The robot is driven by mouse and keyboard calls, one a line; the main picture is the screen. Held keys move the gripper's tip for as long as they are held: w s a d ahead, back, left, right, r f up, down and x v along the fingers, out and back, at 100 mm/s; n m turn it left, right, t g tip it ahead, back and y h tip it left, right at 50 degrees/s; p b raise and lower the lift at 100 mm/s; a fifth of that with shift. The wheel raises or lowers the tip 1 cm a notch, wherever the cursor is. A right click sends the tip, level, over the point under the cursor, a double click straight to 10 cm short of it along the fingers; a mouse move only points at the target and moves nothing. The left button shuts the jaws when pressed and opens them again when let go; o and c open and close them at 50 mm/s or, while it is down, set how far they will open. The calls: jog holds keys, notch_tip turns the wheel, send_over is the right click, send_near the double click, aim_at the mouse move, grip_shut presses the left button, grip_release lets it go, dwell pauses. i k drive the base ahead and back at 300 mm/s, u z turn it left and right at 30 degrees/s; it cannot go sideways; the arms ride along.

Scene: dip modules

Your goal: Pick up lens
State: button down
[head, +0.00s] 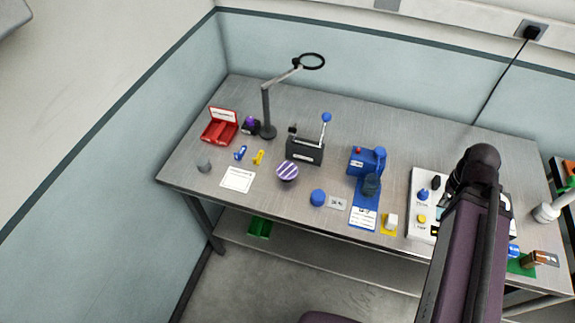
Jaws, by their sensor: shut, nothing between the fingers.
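A round dark-rimmed magnifier lens (312,61) is at the end of a jointed arm on a grey stand (266,112), at the back left of the table. It is raised well above the tabletop. I cannot tell whether this is the lens the task names; no separate loose lens is clear to me. A small purple and black item (250,125) stands left of the stand's foot, too small to identify. My arm rises at the right of the head view, covering part of a white panel. My gripper cannot be made out.
The grey table (390,135) holds a red tray (219,130), a black lever device (305,150), a striped round pot (288,171), a blue device (361,162) and a white control panel (418,202). The back middle is clear. Walls stand behind and left.

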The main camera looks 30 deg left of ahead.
aim_at(286, 171)
jog(key=u, duration=1.05)
jog(key=k, duration=0.8)
jog(key=u, duration=0.25)
jog(key=i, duration=1)
jog(key=u, duration=0.05)
